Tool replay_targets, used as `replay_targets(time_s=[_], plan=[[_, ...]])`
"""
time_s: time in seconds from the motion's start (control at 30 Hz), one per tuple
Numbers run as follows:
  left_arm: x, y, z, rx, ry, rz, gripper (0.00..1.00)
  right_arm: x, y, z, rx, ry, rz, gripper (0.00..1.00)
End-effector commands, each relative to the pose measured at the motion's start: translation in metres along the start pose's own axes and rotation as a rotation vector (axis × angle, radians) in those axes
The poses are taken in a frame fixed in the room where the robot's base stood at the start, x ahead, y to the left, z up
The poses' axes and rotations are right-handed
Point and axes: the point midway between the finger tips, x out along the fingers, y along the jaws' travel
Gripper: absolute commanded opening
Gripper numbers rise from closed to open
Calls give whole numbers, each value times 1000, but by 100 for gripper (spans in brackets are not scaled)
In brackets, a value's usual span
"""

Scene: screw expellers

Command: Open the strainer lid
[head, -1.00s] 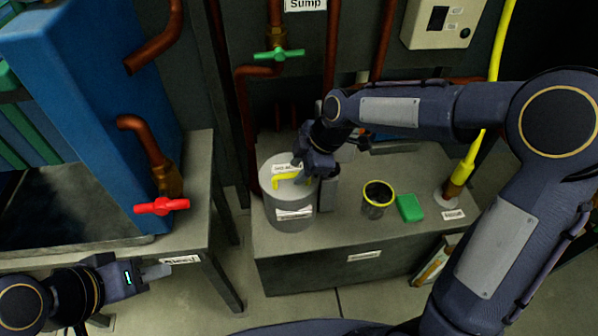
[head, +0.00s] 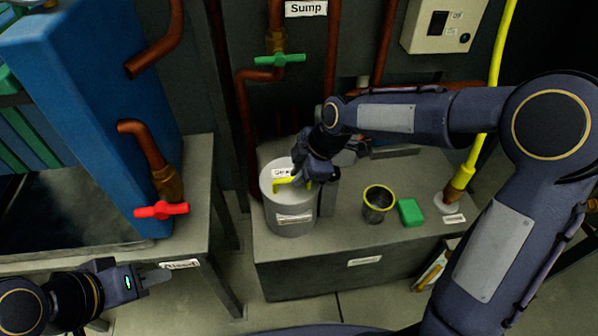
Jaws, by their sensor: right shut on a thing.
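The strainer is a grey cylinder (head: 291,228) standing on the low bench. Its flat light lid (head: 271,170) is on top, with a yellow handle (head: 284,183) and a small label. My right gripper (head: 310,184) is at the lid's right side, shut on the yellow handle; its fingers hide part of the handle. The lid appears to sit on the cylinder. My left gripper (head: 160,274) is at the lower left, far from the strainer, empty; the gap between its fingers is not clear.
A yellow-rimmed cup (head: 378,204) and a green block (head: 411,212) stand on the bench (head: 340,248) right of the strainer. A yellow pipe (head: 487,120) rises at the right. A red valve handle (head: 161,210) is at the left, a green one (head: 279,60) behind.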

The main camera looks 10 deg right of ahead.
Motion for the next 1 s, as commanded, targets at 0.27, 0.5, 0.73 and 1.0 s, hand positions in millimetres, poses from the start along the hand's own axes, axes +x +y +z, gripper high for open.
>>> replay_targets(time_s=[0.27, 0.5, 0.73, 1.0], plan=[[-33, 15, -17, 0, 0, 0, 36, -17, 13, -7, 40, 0, -92, 0], [-77, 35, -39, 0, 0, 0, 36, -33, 36, -14, 107, 0, -253, 0], [-98, 45, -49, 0, 0, 0, 36, -38, 56, -16, 143, 0, -341, 0], [-104, 48, -53, 0, 0, 0, 36, -39, 75, -16, 141, -1, -335, 0]])
